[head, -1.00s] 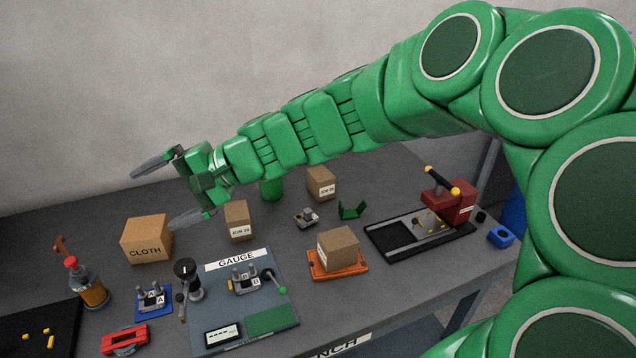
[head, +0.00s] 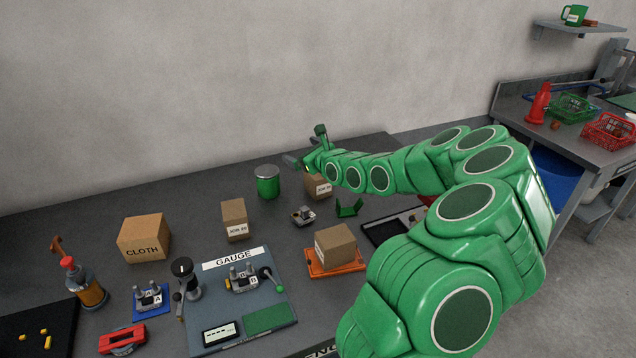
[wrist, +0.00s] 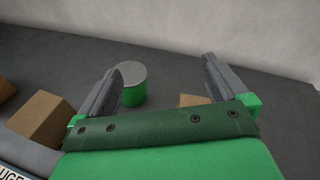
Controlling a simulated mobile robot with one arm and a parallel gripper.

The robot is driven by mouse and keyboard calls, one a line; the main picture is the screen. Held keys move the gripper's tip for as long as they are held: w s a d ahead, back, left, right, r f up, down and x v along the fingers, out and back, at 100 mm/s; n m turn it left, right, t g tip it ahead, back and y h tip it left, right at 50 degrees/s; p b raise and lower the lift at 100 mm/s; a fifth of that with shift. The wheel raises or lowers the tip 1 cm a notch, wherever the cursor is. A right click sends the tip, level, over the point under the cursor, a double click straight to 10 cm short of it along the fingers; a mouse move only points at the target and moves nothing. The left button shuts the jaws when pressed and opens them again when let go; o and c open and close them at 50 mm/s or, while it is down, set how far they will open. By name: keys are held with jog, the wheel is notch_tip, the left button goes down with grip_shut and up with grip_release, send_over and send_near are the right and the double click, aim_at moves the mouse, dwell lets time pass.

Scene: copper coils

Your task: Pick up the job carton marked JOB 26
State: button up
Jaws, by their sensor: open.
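Two small brown cartons carry white JOB labels whose digits are too small to read surely. One job carton (head: 234,219) stands behind the gauge board; the other job carton (head: 317,188) stands farther right and back, partly hidden by my gripper (head: 305,147). My gripper is open and empty, above and behind that right carton. In the wrist view, the jaws of my gripper (wrist: 160,85) are spread wide. A sliver of the right carton's top (wrist: 190,100) shows by the right finger; the left carton (wrist: 38,118) is outside the left finger.
A green tin (head: 268,182) stands between the job cartons, farther back. A CLOTH carton (head: 144,238) is at left. The gauge board (head: 245,300), an unlabelled-looking carton (head: 335,246) on an orange tray (head: 325,270) and a green holder (head: 349,209) are nearer. The wall is behind.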

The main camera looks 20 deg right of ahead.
aim_at(320, 177)
jog(key=shift+w+d+f+m+g+h, duration=0.15)
jog(key=shift+d+f+m+g+h, duration=0.2)
jog(key=shift+d+f+m, duration=0.85)
jog(key=shift+w+d+f+m+g+h, duration=0.15)
jog(key=shift+d+f+m+h, duration=0.25)
jog(key=shift+d+f, duration=1.65)
jog(key=shift+w+d+f+m+g+h, duration=0.1)
jog(key=shift+d+f+m+g+h, duration=0.35)
jog(key=shift+f, duration=2.2)
jog(key=shift+f+x, duration=0.25)
jog(key=shift+x, duration=1.35)
jog(key=shift+m+x, duration=0.25)
jog(key=shift+x, duration=0.6)
jog(key=shift+a+r, duration=0.1)
jog(key=shift+a, duration=0.05)
jog(key=c, duration=1.1)
